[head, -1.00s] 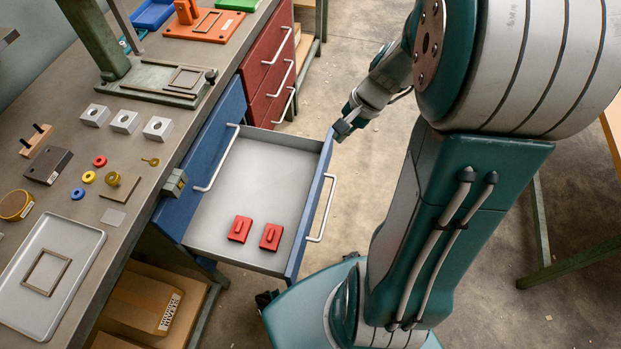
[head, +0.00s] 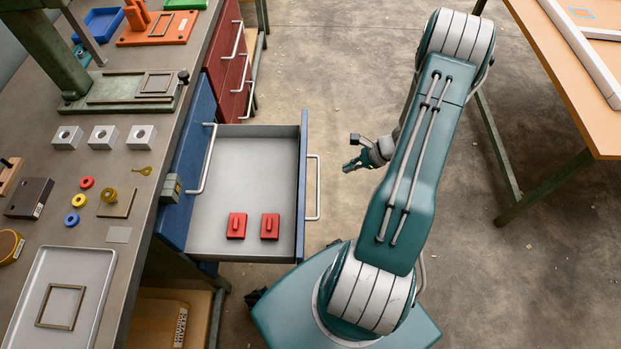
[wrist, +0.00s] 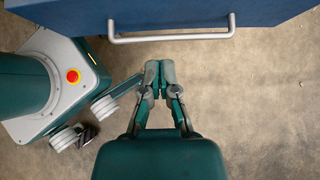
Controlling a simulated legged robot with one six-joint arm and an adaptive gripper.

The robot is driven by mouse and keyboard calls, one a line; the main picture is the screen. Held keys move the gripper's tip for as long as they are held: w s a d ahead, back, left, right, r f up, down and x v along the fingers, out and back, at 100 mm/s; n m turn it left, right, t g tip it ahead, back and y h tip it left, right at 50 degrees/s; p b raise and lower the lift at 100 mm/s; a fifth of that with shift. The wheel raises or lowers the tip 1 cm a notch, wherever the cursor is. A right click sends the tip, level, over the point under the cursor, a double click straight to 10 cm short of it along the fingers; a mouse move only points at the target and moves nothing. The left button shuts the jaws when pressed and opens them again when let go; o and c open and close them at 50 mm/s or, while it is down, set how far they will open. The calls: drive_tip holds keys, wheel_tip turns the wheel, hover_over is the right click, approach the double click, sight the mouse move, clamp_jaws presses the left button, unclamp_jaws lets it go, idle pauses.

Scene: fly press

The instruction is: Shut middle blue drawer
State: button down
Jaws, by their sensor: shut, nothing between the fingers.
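The middle blue drawer (head: 243,190) is pulled far out from the bench in the head view. Two red blocks (head: 236,225) (head: 270,226) lie inside it. Its front with a pale bar handle (head: 313,188) faces right. In the wrist view the blue front (wrist: 200,14) and handle (wrist: 172,38) run along the top. My gripper (head: 348,168) is to the right of the handle, apart from it. In the wrist view my gripper (wrist: 160,66) has its fingertips together, empty, just below the handle with floor between them.
A closed blue drawer front with a handle (head: 202,158) is above the open one. Red drawers (head: 232,65) stand farther back. The bench top (head: 110,165) carries loose parts and a tray.

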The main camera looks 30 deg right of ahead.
drive_tip(key=w+a+r+x, duration=0.1)
drive_tip(key=r+x, duration=0.1)
drive_tip(key=x, duration=1)
drive_tip(key=shift+a, duration=0.2)
drive_tip(key=shift+w+f, duration=0.1)
drive_tip(key=shift+w, duration=0.1)
drive_tip(key=w+a, duration=0.8)
drive_tip(key=a, duration=0.4)
drive_tip(key=w+a, duration=0.7)
drive_tip(key=a, duration=0.4)
drive_tip(key=shift+w+a, duration=0.35)
drive_tip(key=shift+w, duration=0.05)
drive_tip(key=shift+d, duration=0.1)
